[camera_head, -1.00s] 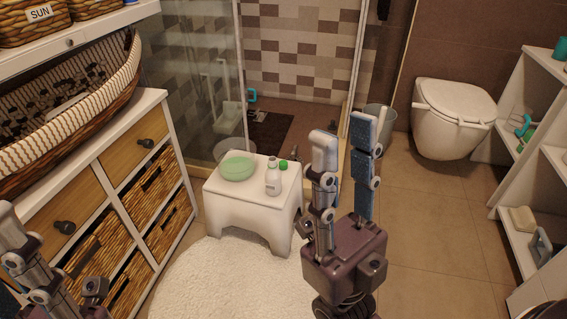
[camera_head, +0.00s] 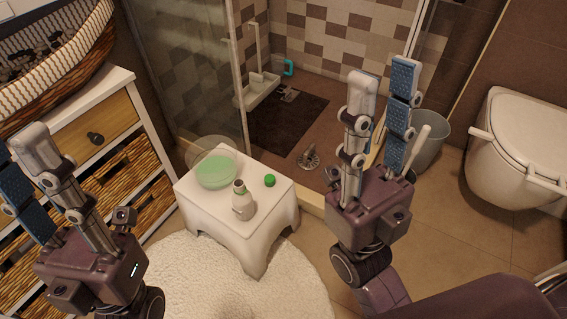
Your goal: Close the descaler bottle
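The descaler bottle (camera_head: 242,202) looks like a small white bottle with a greenish band and an open dark neck. It stands upright on the white stool (camera_head: 262,228). A green cap (camera_head: 270,181) lies on the stool top, right of the bottle and apart from it. My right gripper (camera_head: 383,84) is open and empty, raised to the right of the stool with its fingers pointing up. My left gripper (camera_head: 20,170) is at the left edge, left of the stool. Its two fingers stand apart, with nothing between them.
A bowl with green contents (camera_head: 216,172) sits on the stool's left part. Wicker drawers (camera_head: 145,160) stand at the left. A glass shower screen (camera_head: 190,70) rises behind. A grey bin (camera_head: 428,140) and the toilet (camera_head: 520,150) are at the right. A white round rug (camera_head: 230,290) lies in front.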

